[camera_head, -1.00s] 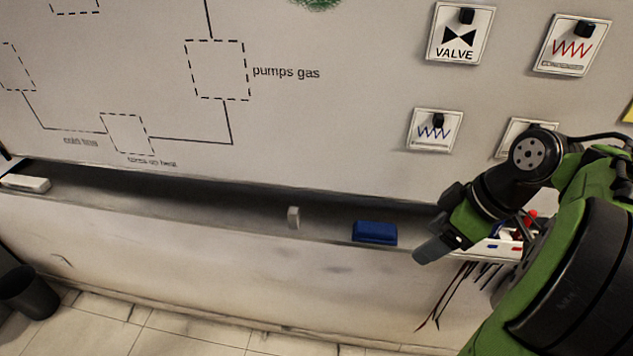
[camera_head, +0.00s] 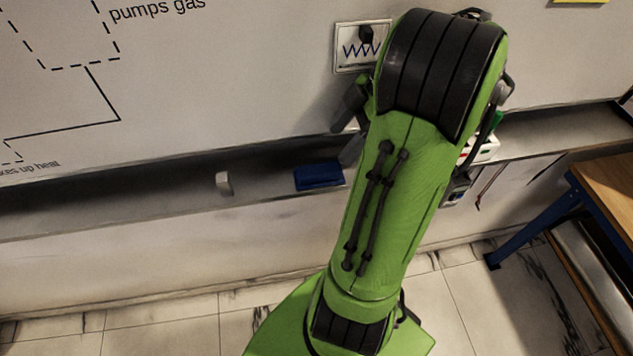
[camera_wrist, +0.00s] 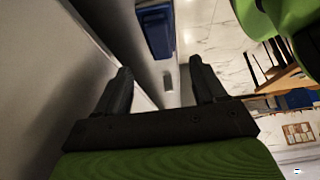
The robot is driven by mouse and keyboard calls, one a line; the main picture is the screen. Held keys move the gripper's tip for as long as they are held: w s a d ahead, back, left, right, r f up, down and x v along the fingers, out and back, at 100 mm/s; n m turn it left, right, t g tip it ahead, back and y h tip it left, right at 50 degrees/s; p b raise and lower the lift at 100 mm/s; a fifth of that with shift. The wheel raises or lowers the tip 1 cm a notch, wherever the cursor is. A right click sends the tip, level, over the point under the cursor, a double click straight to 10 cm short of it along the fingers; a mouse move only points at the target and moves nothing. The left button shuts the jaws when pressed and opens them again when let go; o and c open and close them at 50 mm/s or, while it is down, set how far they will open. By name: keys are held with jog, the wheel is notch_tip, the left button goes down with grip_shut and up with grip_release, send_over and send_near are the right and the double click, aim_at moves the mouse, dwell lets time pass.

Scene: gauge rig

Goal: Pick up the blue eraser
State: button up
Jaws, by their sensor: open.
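The blue eraser (camera_head: 319,176) lies on the ledge below the whiteboard in the head view, just left of my arm. In the wrist view the blue eraser (camera_wrist: 158,33) is near the top, beyond and between my fingertips. My gripper (camera_wrist: 160,80) is open, with its two dark fingers apart and nothing between them. In the head view my gripper (camera_head: 352,120) is partly hidden behind my arm, close to the board and above the eraser. The fingers and the eraser look apart.
The ledge (camera_head: 120,205) runs along the whiteboard. A small white piece (camera_head: 224,183) stands on it left of the eraser. A white holder (camera_head: 480,152) is right of my arm. A wooden table (camera_head: 608,180) with blue legs stands at the right. A magnet card (camera_head: 358,47) hangs above.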

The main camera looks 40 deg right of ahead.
aim_at(319, 169)
jog(key=b+x, duration=0.3)
jog(key=x, duration=0.5)
jog(key=shift+a+f+b, duration=0.1)
jog(key=shift+f+b, duration=0.25)
jog(key=shift+b, duration=0.05)
jog(key=shift+r, duration=0.1)
jog(key=c, duration=1.2)
jog(key=shift+o, duration=0.2)
jog(key=shift+r, duration=0.1)
